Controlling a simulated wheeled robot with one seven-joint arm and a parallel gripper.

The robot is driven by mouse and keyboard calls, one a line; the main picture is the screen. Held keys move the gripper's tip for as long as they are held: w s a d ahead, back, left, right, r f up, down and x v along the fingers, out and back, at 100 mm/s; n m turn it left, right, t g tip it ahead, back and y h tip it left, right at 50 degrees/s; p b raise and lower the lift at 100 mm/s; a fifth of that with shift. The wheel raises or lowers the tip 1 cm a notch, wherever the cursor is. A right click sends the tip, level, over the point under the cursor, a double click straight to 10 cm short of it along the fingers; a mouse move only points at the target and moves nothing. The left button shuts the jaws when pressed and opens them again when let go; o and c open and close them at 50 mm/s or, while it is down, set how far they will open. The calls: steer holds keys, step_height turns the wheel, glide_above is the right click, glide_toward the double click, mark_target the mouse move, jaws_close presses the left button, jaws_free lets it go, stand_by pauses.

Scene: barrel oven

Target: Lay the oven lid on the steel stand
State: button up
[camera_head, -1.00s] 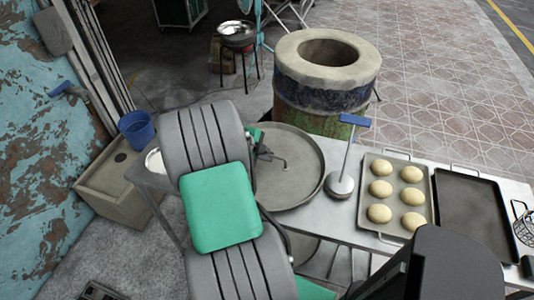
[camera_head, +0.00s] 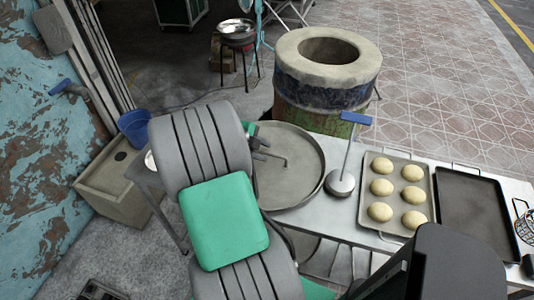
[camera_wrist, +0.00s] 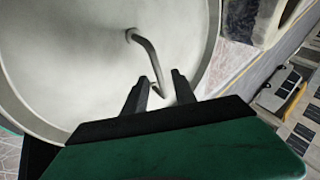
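The oven lid is a wide round grey disc (camera_head: 300,183) with a raised rim and a bent rod handle (camera_head: 283,160). It lies flat, handle up, over the left part of the steel table, reaching past its back edge; its left side is hidden behind my arm. In the wrist view the lid (camera_wrist: 70,65) fills the left, with the handle (camera_wrist: 147,50) rising toward my fingers. My gripper (camera_wrist: 160,88) is open, and the handle's end shows between the fingertips; I cannot tell whether they touch. In the head view my gripper (camera_head: 262,143) is partly hidden. The steel table (camera_head: 315,222) is the stand-like surface under the lid.
A blue-handled tool (camera_head: 342,182) stands right of the lid. Beyond it are a tray of dough balls (camera_head: 426,185) and a dark empty tray (camera_head: 474,210). The open-topped barrel oven (camera_head: 328,85) stands behind the table. A blue bucket (camera_head: 136,127) is at left.

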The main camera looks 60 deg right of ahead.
steer(key=b+v, duration=0.1)
steer(key=v, duration=0.8)
steer(key=w+a+r+n+t+y, duration=0.1)
steer(key=w+a+n+t, duration=0.3)
steer(key=a+n, duration=0.5)
steer(key=w+a+r+n+t+y, duration=0.1)
steer(key=w+a+n+y, duration=0.1)
steer(key=w+a+n, duration=0.55)
steer(key=s+a+r+n+t+y, duration=0.1)
steer(key=s+a+n+y, duration=0.2)
steer(key=a+n, duration=1.6)
steer(key=shift+a+t+y, duration=0.4)
steer(key=shift+a, duration=0.15)
